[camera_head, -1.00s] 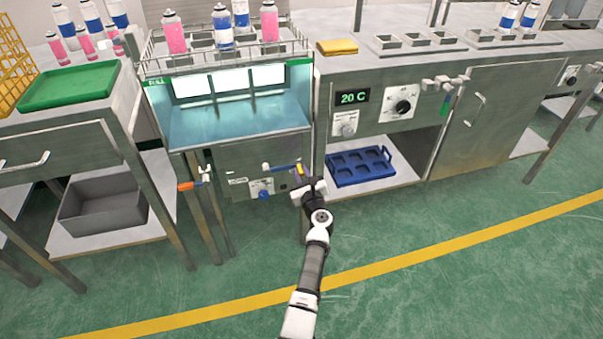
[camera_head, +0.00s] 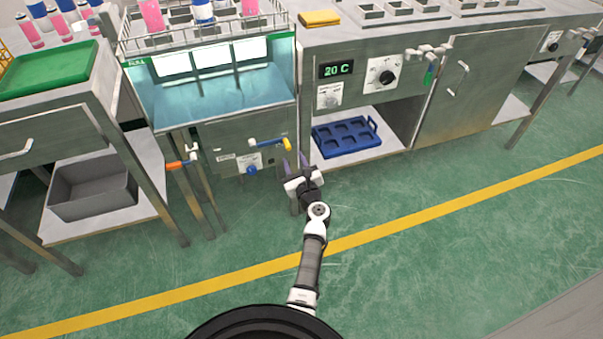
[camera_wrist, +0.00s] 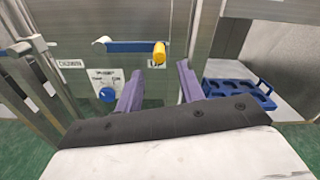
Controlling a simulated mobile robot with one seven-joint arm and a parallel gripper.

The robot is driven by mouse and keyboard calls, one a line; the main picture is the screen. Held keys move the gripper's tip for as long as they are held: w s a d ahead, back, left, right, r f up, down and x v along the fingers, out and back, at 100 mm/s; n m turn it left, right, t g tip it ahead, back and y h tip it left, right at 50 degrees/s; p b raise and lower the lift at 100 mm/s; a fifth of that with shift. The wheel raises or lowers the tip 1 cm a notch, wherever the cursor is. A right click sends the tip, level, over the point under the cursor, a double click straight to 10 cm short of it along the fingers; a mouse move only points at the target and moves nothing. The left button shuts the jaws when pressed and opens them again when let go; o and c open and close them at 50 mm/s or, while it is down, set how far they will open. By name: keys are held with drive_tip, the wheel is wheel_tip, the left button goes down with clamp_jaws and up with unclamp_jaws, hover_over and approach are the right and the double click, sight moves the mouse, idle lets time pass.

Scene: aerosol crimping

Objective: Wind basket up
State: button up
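The basket (camera_head: 172,44) is a wire rack holding several pink and blue-white cans, raised above the lit water bath (camera_head: 215,93) in the head view. Below the bath, on the front panel, a crank with a blue arm (camera_head: 268,142) and a yellow grip (camera_head: 287,145) points right, roughly level. In the wrist view the yellow grip (camera_wrist: 160,54) lies just beyond my gripper (camera_wrist: 160,80), about midway between its fingers. My gripper's purple fingers (camera_head: 296,163) are apart and empty, below and in front of the grip, not visibly touching it.
A blue round knob (camera_head: 251,170) sits under the crank on the panel. An orange-handled valve (camera_head: 175,165) is to the left. A blue tray (camera_head: 346,136) lies on the shelf at right, near my gripper. The green floor (camera_head: 420,210) in front is clear.

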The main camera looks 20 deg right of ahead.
drive_tip(key=s, duration=0.7)
drive_tip(key=shift+p, duration=0.4)
